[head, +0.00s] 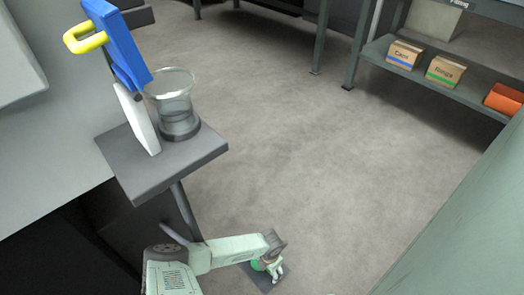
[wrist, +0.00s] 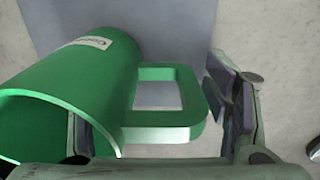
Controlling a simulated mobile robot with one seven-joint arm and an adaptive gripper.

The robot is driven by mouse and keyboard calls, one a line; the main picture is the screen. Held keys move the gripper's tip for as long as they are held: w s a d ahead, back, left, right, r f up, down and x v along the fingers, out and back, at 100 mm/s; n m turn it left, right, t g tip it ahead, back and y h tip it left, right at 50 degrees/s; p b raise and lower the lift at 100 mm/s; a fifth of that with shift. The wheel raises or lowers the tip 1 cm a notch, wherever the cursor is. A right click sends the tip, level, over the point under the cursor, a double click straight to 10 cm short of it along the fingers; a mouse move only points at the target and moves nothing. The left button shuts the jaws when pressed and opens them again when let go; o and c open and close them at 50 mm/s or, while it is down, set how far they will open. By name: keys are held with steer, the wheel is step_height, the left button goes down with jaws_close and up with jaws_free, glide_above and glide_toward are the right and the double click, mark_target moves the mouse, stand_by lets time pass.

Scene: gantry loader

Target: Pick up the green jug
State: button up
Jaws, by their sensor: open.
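The green jug (wrist: 85,75) fills the left of the wrist view, with a small white label on its side and its open mouth facing the lower left. Its square loop handle (wrist: 192,112) points right. In the head view the jug (head: 258,265) is a small green patch, mostly hidden by my gripper (head: 273,270). Contact cannot be told.
A grey plate (head: 268,283) lies under the jug. Shelving with boxes (head: 445,70) stands upper right. Floor between is clear.

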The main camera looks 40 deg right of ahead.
steer(key=shift+c, duration=0.2)
steer(key=c, duration=1.6)
